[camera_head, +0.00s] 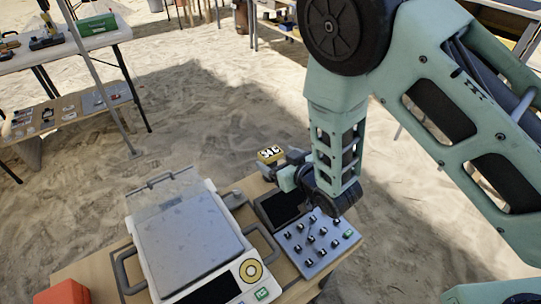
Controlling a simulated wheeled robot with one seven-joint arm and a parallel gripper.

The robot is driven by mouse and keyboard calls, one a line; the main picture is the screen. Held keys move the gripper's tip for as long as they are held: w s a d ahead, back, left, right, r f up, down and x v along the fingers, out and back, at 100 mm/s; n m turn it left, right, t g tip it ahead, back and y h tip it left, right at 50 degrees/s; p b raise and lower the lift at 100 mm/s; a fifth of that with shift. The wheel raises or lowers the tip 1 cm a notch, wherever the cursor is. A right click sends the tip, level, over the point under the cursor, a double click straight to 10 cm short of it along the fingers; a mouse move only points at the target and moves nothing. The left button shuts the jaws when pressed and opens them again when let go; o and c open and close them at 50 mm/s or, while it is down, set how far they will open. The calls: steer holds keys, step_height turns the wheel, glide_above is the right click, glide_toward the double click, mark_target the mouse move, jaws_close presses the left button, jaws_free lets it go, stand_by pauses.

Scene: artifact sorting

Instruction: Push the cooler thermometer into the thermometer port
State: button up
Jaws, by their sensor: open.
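My gripper (284,177) is open, above the back edge of the table, right of the white unit and mostly seen from the side.
A grey panel with several black knobs (318,243) and a dark screen sits right of the white unit, below my wrist. An orange-red case (64,293) is at bottom left. A white table (75,42) stands far left. Sandy ground lies open between.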

steer(key=shift+x, duration=1.35)
steer(key=c, duration=1.1)
